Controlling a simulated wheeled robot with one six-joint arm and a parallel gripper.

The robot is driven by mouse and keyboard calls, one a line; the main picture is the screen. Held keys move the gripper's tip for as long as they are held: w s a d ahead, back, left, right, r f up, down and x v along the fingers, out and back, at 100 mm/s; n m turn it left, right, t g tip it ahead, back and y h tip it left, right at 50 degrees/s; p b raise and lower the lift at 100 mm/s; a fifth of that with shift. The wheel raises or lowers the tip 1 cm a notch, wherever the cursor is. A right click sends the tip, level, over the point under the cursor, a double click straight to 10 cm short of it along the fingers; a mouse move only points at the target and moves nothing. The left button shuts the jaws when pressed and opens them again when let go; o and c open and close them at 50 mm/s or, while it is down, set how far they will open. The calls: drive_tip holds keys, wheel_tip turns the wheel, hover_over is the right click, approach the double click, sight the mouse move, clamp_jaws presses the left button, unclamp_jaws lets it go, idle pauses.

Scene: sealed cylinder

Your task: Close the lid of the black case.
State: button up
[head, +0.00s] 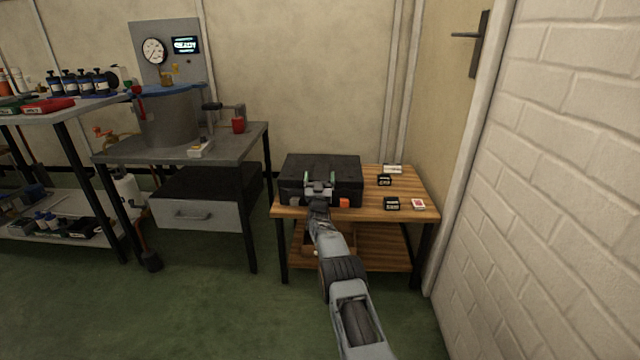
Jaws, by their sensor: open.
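The black case (293,176) stands on the left part of a small wooden table (428,205). No raised lid shows above it, and its top looks flat and low. I cannot tell whether the lid is fully shut. My gripper (320,181) is open at the front of the case, with its fingertips pointing towards it. It hides the middle of the case's front, and I cannot tell whether it touches the case. A small orange patch shows at the front right of the case.
Small dark boxes (391,203) and a red and white packet (418,204) lie on the table's right part. A white wall (540,180) and a door frame are close on the right. A grey workbench (240,145) with a large pot (170,118) stands left. Green floor is free in front.

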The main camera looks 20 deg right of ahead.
drive_tip(key=shift+s, duration=0.1)
drive_tip(key=shift+s+a+p, duration=0.3)
drive_tip(key=shift+s+p, duration=0.2)
drive_tip(key=shift+p, duration=0.45)
drive_tip(key=s+a+p, duration=0.5)
drive_tip(key=s, duration=0.5)
drive_tip(key=shift+s+a+f, duration=0.15)
drive_tip(key=shift+f, duration=0.15)
drive_tip(key=shift+r, duration=0.1)
